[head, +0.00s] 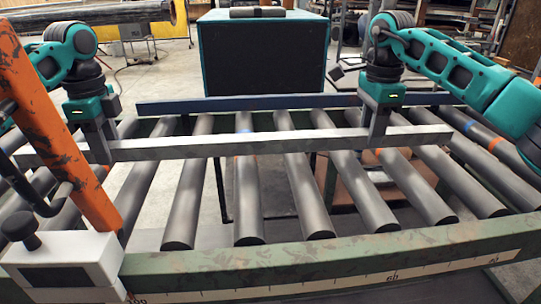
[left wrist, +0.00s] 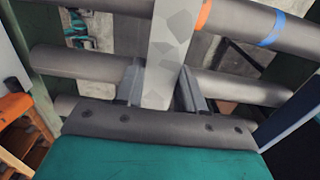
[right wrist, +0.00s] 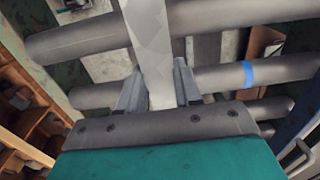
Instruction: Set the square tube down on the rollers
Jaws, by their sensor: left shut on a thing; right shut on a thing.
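The grey square tube (head: 240,145) lies crosswise over the conveyor rollers (head: 247,200), roughly level in the head view. My left gripper (head: 98,148) is shut on the tube towards its left end. My right gripper (head: 377,135) is shut on it towards its right end. In the left wrist view the tube (left wrist: 168,50) runs between the two fingers, above the rollers (left wrist: 240,88). The right wrist view shows the tube (right wrist: 150,45) between the fingers in the same way. I cannot tell whether its underside touches the rollers.
A blue rail (head: 250,102) runs along the back of the rollers. A green front rail (head: 330,262) carries a scale. An orange post (head: 45,125) and a grey box with a black knob (head: 60,265) stand at the left front. A dark cabinet (head: 263,60) is behind.

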